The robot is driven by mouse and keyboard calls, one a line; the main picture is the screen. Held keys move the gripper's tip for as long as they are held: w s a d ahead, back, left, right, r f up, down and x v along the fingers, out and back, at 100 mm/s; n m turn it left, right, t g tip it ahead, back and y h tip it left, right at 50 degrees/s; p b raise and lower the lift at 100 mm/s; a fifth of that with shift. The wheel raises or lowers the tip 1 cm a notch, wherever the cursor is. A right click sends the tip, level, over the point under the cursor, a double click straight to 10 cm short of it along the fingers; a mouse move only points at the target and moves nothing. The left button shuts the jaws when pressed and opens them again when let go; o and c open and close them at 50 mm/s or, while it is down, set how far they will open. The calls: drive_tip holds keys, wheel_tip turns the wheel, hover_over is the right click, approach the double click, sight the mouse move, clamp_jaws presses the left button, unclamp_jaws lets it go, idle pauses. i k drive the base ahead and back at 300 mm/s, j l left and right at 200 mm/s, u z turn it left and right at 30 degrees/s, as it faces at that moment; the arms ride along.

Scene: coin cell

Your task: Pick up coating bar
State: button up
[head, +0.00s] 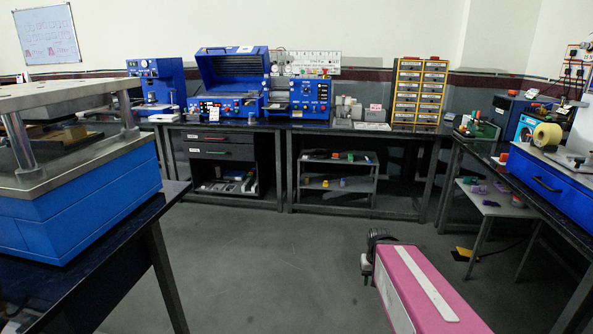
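I cannot make out a coating bar for certain in the head view; small items on the far benches are too small to tell apart. A large blue machine (233,72) with a raised ribbed lid stands on the back bench, with a second blue unit (309,97) with knobs to its right. A pink part with a white strip, seemingly my arm, reaches in from the lower right over open floor. A dark ribbed piece shows at its far end. No gripper fingers can be made out, and nothing is seen held.
The back bench (290,124) has shelves and drawers below. A yellow drawer rack (419,92) stands on its right. A dark table with a blue and metal machine (80,205) fills the left; another bench lines the right. The grey floor (270,265) between is clear.

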sight(199, 116)
drive_tip(key=i+u, duration=0.25)
drive_tip(key=i, duration=0.35)
drive_tip(key=i+u, duration=0.3)
drive_tip(key=i, duration=0.25)
drive_tip(key=i+l+u, duration=0.25)
drive_tip(key=i, duration=0.35)
drive_tip(key=i+j+u, duration=0.2)
drive_tip(key=i+u, duration=0.2)
drive_tip(key=i, duration=0.3)
drive_tip(key=i+u, duration=0.4)
drive_tip(key=i, duration=0.35)
drive_tip(key=i+l+u, duration=0.25)
drive_tip(key=i+u, duration=0.15)
drive_tip(key=i, duration=0.3)
